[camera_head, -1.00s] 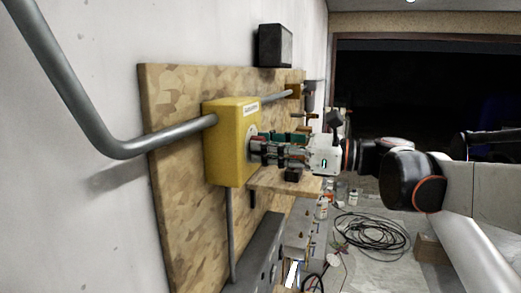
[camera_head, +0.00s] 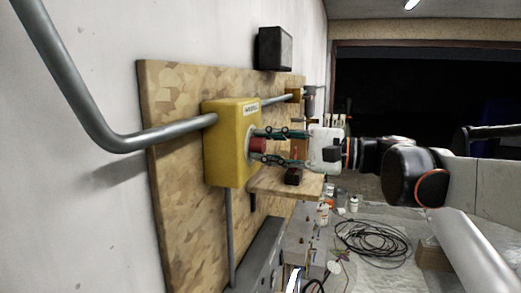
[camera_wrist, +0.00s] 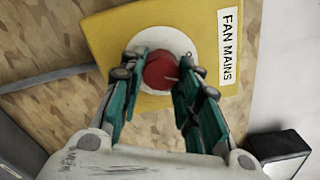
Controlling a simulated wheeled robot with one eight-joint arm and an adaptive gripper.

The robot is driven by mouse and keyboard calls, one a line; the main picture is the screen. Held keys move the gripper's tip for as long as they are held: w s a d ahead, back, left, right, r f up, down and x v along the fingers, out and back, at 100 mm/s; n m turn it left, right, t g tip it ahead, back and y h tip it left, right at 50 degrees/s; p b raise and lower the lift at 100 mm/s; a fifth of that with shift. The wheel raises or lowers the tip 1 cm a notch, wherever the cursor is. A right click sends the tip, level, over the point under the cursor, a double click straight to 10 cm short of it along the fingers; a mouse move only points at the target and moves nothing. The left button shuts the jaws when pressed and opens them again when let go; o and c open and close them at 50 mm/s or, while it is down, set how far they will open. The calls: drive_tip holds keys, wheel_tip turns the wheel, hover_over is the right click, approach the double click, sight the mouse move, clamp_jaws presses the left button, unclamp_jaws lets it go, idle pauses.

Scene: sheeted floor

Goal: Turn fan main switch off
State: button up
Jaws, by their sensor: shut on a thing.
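The fan main switch is a yellow box (camera_head: 228,150) on a wooden board, with a red knob (camera_head: 257,145) on its right face. In the wrist view the red knob (camera_wrist: 160,70) sits on a pale round plate (camera_wrist: 196,40), next to a "FAN MAINS" label (camera_wrist: 229,46). My gripper (camera_head: 254,146) reaches the box from the right. In the wrist view its two green-sided fingers (camera_wrist: 158,75) stand on either side of the knob and are shut on it. The fingertips hide part of the knob's edges.
Grey conduits (camera_head: 165,138) run into the box. A small wooden shelf (camera_head: 285,185) juts out below my gripper. A dark box (camera_head: 275,48) is on the wall above. A coiled cable (camera_head: 370,238) lies on the sheeted floor at right.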

drive_tip(key=n, duration=0.5)
idle(0.6)
drive_tip(key=o, duration=1.1)
drive_tip(key=shift+c, duration=0.2)
drive_tip(key=shift+r, duration=0.2)
